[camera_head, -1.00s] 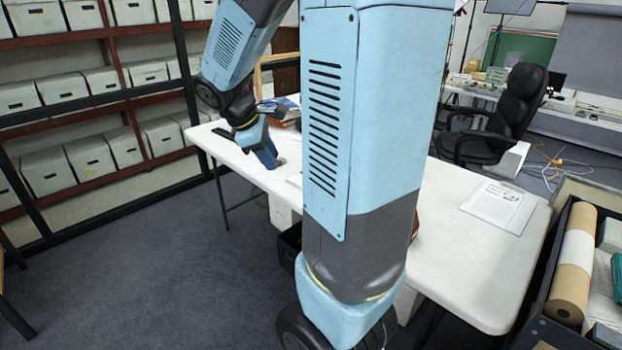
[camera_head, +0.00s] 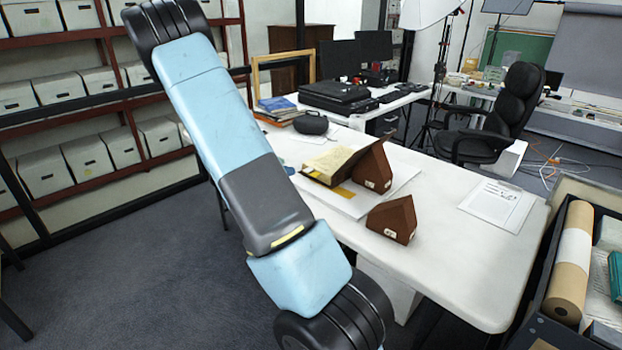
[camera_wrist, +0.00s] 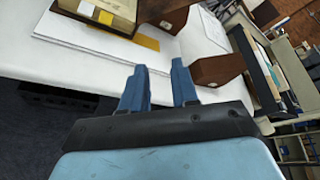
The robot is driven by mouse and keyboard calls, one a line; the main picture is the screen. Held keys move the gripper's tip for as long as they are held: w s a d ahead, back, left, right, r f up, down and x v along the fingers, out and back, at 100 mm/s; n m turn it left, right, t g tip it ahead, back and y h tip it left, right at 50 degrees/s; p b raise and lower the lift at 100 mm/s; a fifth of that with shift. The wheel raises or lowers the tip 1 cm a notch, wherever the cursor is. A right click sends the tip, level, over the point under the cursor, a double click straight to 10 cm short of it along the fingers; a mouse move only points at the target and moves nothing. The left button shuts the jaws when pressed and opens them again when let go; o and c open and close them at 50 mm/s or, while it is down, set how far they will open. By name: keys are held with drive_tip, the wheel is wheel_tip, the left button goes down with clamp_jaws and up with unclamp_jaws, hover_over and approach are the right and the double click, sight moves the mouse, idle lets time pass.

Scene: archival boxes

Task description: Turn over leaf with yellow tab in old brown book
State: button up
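The old brown book (camera_head: 335,163) lies open on the white table, with yellowed pages showing and a brown wedge support (camera_head: 372,169) beside it. A yellow strip (camera_head: 343,192) shows below its near edge; I cannot tell whether it is the leaf's tab. In the wrist view the book (camera_wrist: 108,14) is at the top left, with the yellow strip (camera_wrist: 145,41) beside it. My gripper (camera_wrist: 160,80) has its two blue fingers apart with nothing between them, short of the book. My gripper is out of sight in the head view.
A second brown wedge (camera_head: 392,219) stands on the near side of the white table (camera_head: 450,260). A white sheet (camera_head: 500,205) lies to the right. A black case (camera_head: 312,123) and stacked books (camera_head: 277,110) are at the back left. A crate with a paper roll (camera_head: 570,265) is at the right.

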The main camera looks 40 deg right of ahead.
sight(319, 173)
drive_tip(key=w+d+f+n+t+h, duration=0.2)
drive_tip(key=w+f+n, duration=0.1)
drive_tip(key=f+n, duration=0.3)
drive_tip(key=w+d+f+n+t+h, duration=0.2)
drive_tip(key=w+d+f+n, duration=0.1)
drive_tip(key=f+n, duration=0.3)
drive_tip(key=d, duration=0.4)
drive_tip(key=w+d, duration=0.1)
drive_tip(key=d, duration=0.8)
drive_tip(key=shift+w+d+f, duration=0.15)
drive_tip(key=shift+d, duration=0.1)
clamp_jaws()
drive_tip(key=shift+a+f, duration=0.1)
drive_tip(key=shift+a, duration=0.05)
idle(0.5)
